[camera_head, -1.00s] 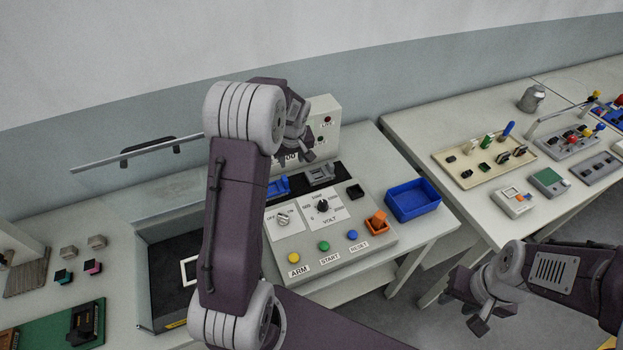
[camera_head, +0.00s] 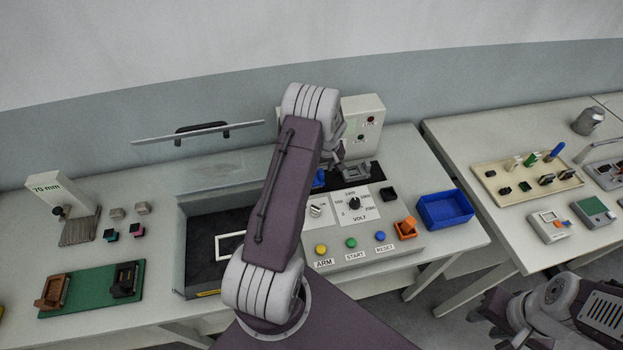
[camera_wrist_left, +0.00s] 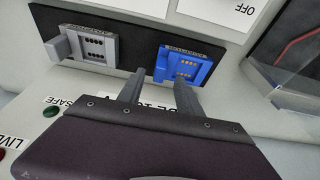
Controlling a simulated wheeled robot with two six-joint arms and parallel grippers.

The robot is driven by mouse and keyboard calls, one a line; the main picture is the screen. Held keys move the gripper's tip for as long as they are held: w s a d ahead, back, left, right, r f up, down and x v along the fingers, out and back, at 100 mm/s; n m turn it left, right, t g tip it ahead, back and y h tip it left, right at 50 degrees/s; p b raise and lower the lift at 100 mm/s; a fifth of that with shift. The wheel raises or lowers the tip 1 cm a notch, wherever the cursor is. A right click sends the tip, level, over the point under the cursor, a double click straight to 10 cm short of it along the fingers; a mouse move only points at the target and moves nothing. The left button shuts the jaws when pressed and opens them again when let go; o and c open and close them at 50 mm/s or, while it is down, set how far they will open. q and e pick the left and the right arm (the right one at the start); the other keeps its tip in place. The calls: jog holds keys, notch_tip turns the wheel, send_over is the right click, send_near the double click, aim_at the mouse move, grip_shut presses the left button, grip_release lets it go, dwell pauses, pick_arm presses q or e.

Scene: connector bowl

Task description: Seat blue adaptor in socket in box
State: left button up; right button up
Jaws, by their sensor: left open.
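The blue adaptor (camera_wrist_left: 182,64) sits on a dark strip (camera_wrist_left: 120,55) in the left wrist view, with gold contacts facing up. In the head view only part of it (camera_head: 319,179) shows beside my left arm. My left gripper (camera_wrist_left: 158,90) is open and empty; its fingertips are just short of the adaptor, the right one close to its lower edge. My left arm hides much of this gripper in the head view. The box (camera_head: 180,262) is open and dark-lined, with a white frame (camera_head: 229,246) inside; I cannot make out a socket. My right gripper (camera_head: 488,322) hangs low at the right, jaws unclear.
A grey connector (camera_wrist_left: 85,45) sits on the same strip; it also shows in the head view (camera_head: 355,172). The control panel (camera_head: 375,218) has knobs and coloured buttons. A blue bin (camera_head: 445,209) stands right of it. A raised lid (camera_head: 200,131) is behind the box.

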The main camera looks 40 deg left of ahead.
pick_arm(q)
jog(key=shift+x, duration=1.45)
jog(key=shift+r, duration=0.15)
grip_shut()
